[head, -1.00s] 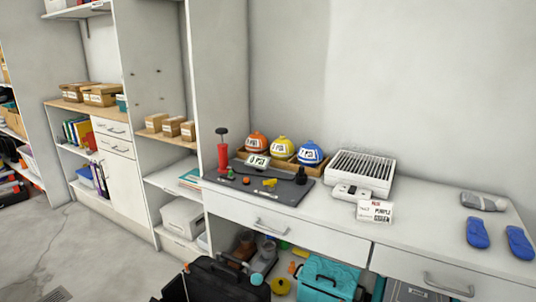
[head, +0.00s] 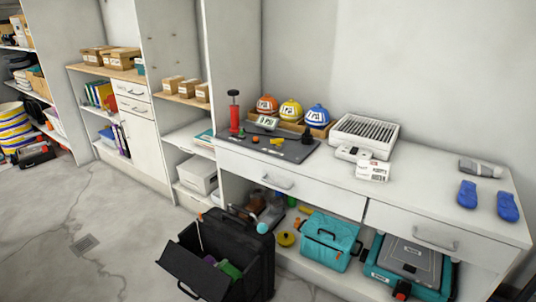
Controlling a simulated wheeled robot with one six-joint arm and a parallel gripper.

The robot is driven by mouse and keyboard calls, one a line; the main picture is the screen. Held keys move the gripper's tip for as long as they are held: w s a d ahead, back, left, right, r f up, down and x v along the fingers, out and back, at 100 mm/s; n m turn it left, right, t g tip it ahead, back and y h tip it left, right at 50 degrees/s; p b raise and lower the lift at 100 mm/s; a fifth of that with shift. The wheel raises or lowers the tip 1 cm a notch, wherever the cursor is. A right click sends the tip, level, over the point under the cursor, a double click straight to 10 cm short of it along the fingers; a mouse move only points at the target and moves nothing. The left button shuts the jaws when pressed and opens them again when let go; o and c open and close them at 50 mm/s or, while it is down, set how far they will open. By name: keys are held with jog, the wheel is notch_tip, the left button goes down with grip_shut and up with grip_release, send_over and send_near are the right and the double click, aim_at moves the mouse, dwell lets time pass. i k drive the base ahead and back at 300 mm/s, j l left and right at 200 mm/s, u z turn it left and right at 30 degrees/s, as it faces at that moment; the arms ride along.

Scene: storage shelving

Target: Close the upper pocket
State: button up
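A black case (head: 249,246) stands on the floor in front of the workbench, in the lower middle of the head view. A pocket on its front hangs open, with its dark flap (head: 192,270) tilted out toward the lower left. Green and purple items (head: 229,270) show inside the open pocket. I cannot tell whether this is the upper pocket, as the bottom of the case is near the frame's edge. My gripper is not in view.
The white workbench (head: 330,185) stands behind the case, with drawers and a lower shelf. A teal bag (head: 329,240) and a teal toolbox (head: 407,268) sit to the right of the case. The concrete floor (head: 110,220) to the left is clear.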

aim_at(179, 259)
jog(key=j+z, duration=0.2)
jog(key=j, duration=1.25)
jog(key=i, duration=0.05)
